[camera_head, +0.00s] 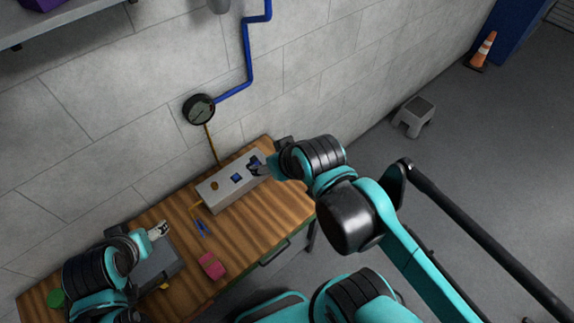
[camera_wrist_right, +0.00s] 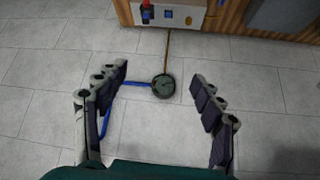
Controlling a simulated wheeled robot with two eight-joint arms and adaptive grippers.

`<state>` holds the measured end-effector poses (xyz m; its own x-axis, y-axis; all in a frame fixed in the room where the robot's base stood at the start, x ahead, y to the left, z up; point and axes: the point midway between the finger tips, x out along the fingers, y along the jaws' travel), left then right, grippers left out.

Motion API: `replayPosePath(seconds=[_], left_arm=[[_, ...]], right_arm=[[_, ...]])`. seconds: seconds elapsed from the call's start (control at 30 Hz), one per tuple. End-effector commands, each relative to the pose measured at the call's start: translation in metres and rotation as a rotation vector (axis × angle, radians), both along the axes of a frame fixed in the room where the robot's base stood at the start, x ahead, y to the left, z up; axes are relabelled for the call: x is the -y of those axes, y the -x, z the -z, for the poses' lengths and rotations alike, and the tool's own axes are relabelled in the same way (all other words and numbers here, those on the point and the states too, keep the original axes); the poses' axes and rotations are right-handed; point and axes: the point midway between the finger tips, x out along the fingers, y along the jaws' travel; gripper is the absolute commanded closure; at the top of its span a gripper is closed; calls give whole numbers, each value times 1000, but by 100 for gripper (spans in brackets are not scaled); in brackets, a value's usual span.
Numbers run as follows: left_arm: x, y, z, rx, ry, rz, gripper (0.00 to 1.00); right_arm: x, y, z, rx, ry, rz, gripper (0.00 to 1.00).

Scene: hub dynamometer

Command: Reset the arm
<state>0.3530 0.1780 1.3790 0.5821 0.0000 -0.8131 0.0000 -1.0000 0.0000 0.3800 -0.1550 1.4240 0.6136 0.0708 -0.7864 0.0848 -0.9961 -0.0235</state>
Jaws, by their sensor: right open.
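My right arm comes in from the right in the head view, and its gripper (camera_head: 262,165) is over the right end of a grey control box (camera_head: 222,193) on the workbench. In the right wrist view my right gripper (camera_wrist_right: 160,76) is open, its fingers wide apart with nothing between them. The box (camera_wrist_right: 172,17) also shows at the top there, apart from the fingers, with a blue square and a red and blue part. My left gripper (camera_head: 158,231) is low at the left, over a dark grey device (camera_head: 158,264); its finger opening is too small to tell.
The wooden workbench (camera_head: 181,212) stands against a grey block wall. A round gauge (camera_head: 199,109) with a blue pipe (camera_head: 247,65) is on the wall. A blue tool (camera_head: 201,228) and a pink item (camera_head: 211,265) lie on the bench. A grey stool (camera_head: 413,116) and a cone (camera_head: 483,51) stand on open floor.

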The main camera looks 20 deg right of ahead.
Motion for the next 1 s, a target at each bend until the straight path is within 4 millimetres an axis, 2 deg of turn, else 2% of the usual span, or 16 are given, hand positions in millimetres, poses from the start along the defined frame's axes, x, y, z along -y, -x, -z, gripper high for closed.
replayPosePath(seconds=[0.03,0.1,0.17,0.5,0.63,0.77,1.0], left_arm=[[0,0,0,0,0,0,32],[0,0,0,0,0,0,32],[0,0,0,0,0,0,32],[0,0,1,0,0,0,32],[0,0,10,0,0,0,32],[0,0,34,0,0,0,32],[0,0,107,0,0,0,32]], right_arm=[[9,11,17,-16,9,31,32],[17,21,34,-32,19,63,32],[21,26,42,-40,24,79,32],[23,28,46,-44,26,86,32],[23,28,55,-44,26,85,32],[23,28,79,-44,26,85,32],[23,28,152,-43,25,85,32]])
